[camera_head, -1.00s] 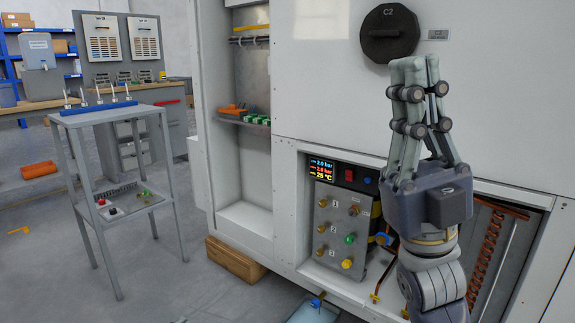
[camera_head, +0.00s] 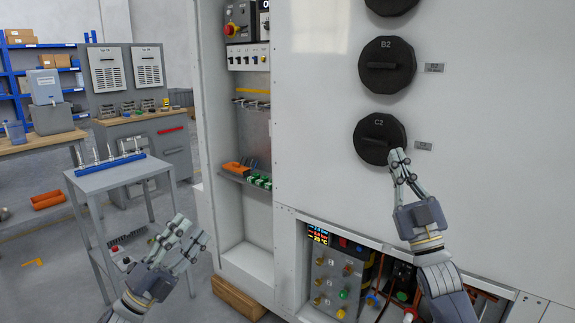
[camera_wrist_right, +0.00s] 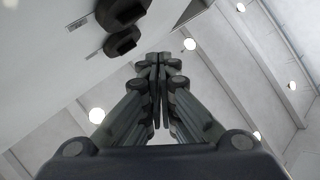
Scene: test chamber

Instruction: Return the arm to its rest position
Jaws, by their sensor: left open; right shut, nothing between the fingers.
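My right gripper (camera_head: 399,160) is shut and empty, pointing up in front of the white cabinet (camera_head: 310,150). In the head view its fingertips overlap the lower right edge of the black round knob C2 (camera_head: 380,139); I cannot tell whether they touch it. In the right wrist view the right gripper's fingers (camera_wrist_right: 160,62) are together with nothing between them. My left gripper (camera_head: 190,238) is open and empty at the lower left, in front of the grey stand.
Knob B2 (camera_head: 386,65) is above C2. The recessed valve panel (camera_head: 335,283) with a small display is below. The grey stand (camera_head: 115,178) with a blue rack (camera_head: 110,163) is at left. A wooden block (camera_head: 238,298) lies on the floor. Floor shows between stand and cabinet.

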